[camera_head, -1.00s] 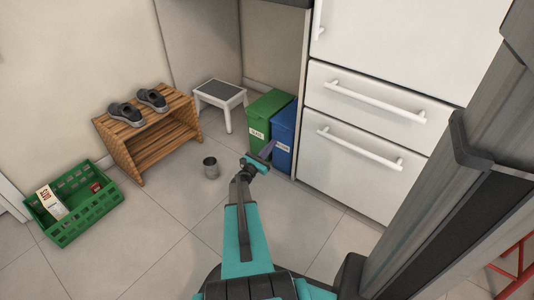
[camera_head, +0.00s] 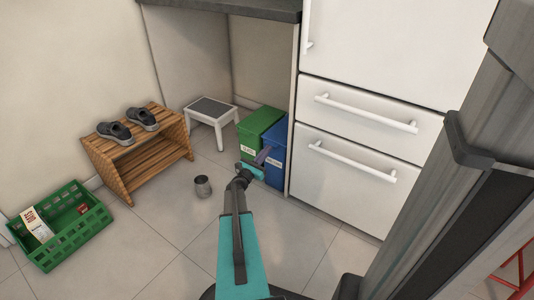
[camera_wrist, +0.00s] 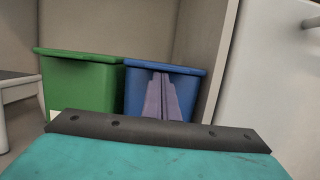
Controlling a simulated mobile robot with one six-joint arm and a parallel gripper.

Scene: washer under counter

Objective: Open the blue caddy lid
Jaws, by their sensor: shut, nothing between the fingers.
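The blue caddy (camera_head: 273,172) stands on the floor under the counter, with a pale label on its front. Its lid (camera_wrist: 192,69) is down in the wrist view. My gripper (camera_head: 264,155) is shut and empty. Its purple fingers (camera_wrist: 162,97) point at the caddy's front and hide part of it, with their tips just below the lid's front rim in the wrist view. I cannot tell whether they touch the caddy.
A green caddy (camera_head: 257,127) stands close on the left of the blue one. White drawers (camera_head: 350,160) stand close on the right. A stool (camera_head: 211,108), a metal cup (camera_head: 203,187), a wooden shoe rack (camera_head: 150,162) and a green crate (camera_head: 75,240) are further left.

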